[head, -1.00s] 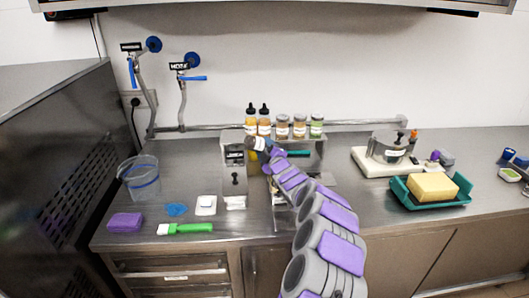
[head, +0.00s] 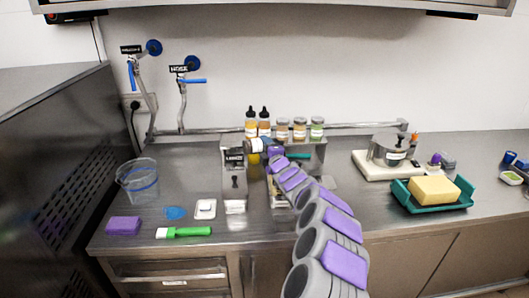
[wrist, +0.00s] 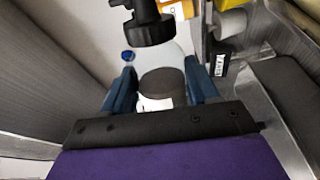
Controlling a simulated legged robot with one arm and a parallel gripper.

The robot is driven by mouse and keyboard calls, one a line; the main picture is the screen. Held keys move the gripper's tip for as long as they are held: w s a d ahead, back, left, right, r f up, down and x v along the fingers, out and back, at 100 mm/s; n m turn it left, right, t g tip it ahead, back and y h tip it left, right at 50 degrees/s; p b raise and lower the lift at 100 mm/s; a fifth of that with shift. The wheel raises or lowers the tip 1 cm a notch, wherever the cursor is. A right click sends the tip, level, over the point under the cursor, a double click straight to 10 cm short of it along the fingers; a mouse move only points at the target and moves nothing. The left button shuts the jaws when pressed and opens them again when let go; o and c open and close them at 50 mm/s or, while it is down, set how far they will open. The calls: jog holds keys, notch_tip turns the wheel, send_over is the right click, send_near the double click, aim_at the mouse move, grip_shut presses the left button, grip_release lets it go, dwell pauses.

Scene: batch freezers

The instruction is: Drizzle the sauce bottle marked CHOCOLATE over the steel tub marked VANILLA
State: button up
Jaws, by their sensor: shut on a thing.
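In the wrist view, the bottle (wrist: 163,62) sits between my blue fingers (wrist: 161,88), clear-walled with a dark brown filling and a black cap. Its label is only partly seen and I cannot read it. A steel unit (head: 234,185) with a black tag stands left of my arm. Another steel unit (head: 277,187) is partly hidden behind my arm. I cannot read VANILLA on any tub.
Two sauce bottles (head: 264,124) and several jars (head: 300,129) stand on the back shelf. A clear bucket (head: 139,181), purple sponge (head: 123,226) and green brush (head: 184,232) are at left. A steel pot (head: 390,150) and a teal tray (head: 433,203) are at right.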

jog(key=shift+r+n, duration=0.55)
jog(key=shift+n, duration=0.35)
jog(key=shift+r+n, duration=1.1)
jog(key=shift+n, duration=0.5)
jog(key=shift+r+n, duration=0.35)
jog(key=shift+n, duration=0.35)
jog(key=shift+r+n, duration=0.65)
jog(key=shift+n, duration=0.45)
jog(key=shift+r+n, duration=0.65)
jog(key=shift+n, duration=0.45)
